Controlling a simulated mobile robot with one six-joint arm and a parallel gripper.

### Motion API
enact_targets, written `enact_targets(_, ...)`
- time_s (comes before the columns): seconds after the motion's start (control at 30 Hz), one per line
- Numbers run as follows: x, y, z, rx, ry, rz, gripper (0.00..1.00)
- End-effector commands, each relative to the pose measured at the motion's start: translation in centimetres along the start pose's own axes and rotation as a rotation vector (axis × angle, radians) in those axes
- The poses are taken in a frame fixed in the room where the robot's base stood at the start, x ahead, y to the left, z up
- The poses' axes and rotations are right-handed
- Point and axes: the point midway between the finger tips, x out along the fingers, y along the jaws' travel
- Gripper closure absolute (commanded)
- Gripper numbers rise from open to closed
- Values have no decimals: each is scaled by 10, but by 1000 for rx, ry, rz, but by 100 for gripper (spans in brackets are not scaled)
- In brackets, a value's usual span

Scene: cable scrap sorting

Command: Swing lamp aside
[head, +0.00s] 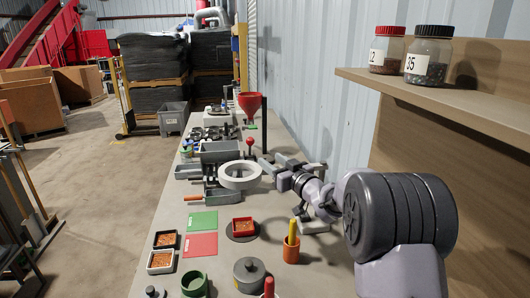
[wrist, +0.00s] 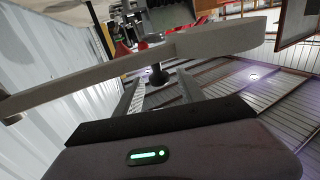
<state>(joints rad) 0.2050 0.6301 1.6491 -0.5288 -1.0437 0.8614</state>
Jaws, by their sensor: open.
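The lamp (head: 223,182) is a pale ring held flat above the bench in the head view. In the wrist view the lamp (wrist: 215,40) is a wide grey band seen nearly edge-on, with a thin arm reaching to the left. My gripper (head: 268,164) is beside the right rim of the ring, with its fingers spread. In the wrist view a dark knob (wrist: 158,76) appears between the fingers of my gripper (wrist: 158,92), just below the lamp's band. I cannot tell whether the fingers touch it.
Grey bins (head: 222,150) stand behind and left of the lamp. A red funnel (head: 250,103) is farther back. Green (head: 203,221) and red (head: 200,245) mats, small trays (head: 160,262) and an orange cup (head: 291,250) lie nearer. A shelf with jars (head: 428,57) is at right.

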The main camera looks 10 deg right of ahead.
Motion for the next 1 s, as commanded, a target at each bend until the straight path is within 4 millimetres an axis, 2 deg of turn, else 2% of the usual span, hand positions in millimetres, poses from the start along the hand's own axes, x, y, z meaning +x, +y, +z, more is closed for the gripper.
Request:
enact_targets(0.1,23,0,-3,1,0,-1,54)
enact_targets(0.23,38,0,-2,0,0,0,54)
enact_targets(0.57,45,0,0,0,0,1,54)
enact_targets(0.6,45,0,0,0,0,1,56)
enact_targets(0.83,45,0,0,0,0,1,100)
enact_targets(1.0,45,0,0,0,0,1,100)
